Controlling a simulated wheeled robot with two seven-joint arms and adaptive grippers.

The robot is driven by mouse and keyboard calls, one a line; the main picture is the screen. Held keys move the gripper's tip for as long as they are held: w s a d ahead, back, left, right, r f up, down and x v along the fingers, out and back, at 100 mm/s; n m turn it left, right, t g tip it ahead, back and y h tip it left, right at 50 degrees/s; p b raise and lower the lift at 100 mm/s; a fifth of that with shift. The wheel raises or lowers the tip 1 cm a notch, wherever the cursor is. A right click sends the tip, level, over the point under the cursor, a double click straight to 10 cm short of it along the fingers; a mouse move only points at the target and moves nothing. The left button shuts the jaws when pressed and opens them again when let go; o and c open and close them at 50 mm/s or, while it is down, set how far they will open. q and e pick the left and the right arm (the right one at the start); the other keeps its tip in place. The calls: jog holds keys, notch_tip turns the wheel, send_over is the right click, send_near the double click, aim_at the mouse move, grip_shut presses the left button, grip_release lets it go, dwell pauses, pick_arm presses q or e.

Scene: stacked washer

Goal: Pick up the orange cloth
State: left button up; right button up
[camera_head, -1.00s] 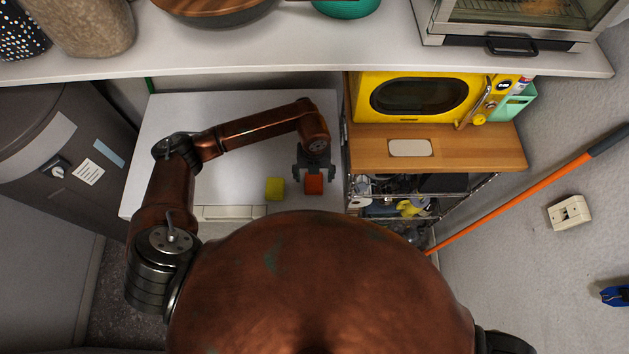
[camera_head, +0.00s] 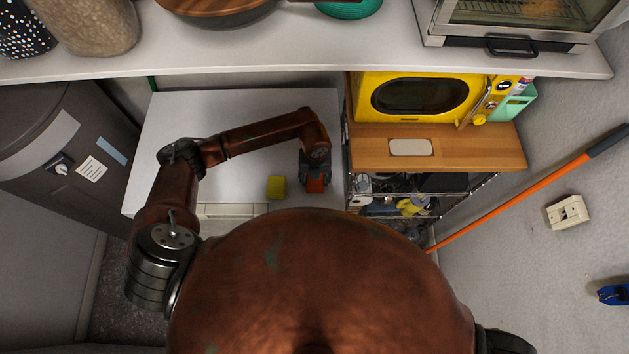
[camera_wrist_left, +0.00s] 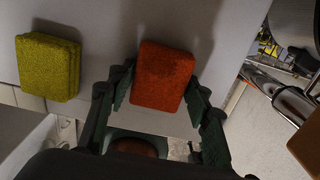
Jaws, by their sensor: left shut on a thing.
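The orange cloth (camera_head: 315,186) is a small folded block on the white top of the stacked washer (camera_head: 240,112), near its front right edge. In the left wrist view the orange cloth (camera_wrist_left: 163,76) sits between the two fingers. My left gripper (camera_head: 315,180) points down over it and is shut on it; the fingers (camera_wrist_left: 160,100) are on its two sides in the wrist view. The gripper hides part of the cloth in the head view. I cannot tell whether the cloth is clear of the surface. My right gripper is not in view.
A yellow-green cloth (camera_head: 276,187) lies just left of the orange one; it also shows in the wrist view (camera_wrist_left: 48,67). A wire rack with a wooden top (camera_head: 468,146) and a yellow microwave (camera_head: 420,96) stands to the right. A shelf (camera_head: 290,48) runs across the back.

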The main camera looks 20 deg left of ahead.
pick_arm(q)
jog(key=shift+c, duration=0.7)
jog(key=shift+r, duration=0.5)
notch_tip(320, 180, up, 2)
jog(key=shift+r, duration=0.1)
jog(key=s+d+r+b, duration=0.1)
jog(key=s+d+r, duration=0.1)
jog(key=s+r, duration=0.3)
jog(key=s+d+r+b, duration=0.1)
jog(key=s+r, duration=0.3)
jog(key=s, duration=0.4)
jog(key=shift+d+r+b, duration=0.3)
jog(key=shift+d+r, duration=0.1)
jog(key=shift+d, duration=0.5)
jog(key=shift+s, duration=0.1)
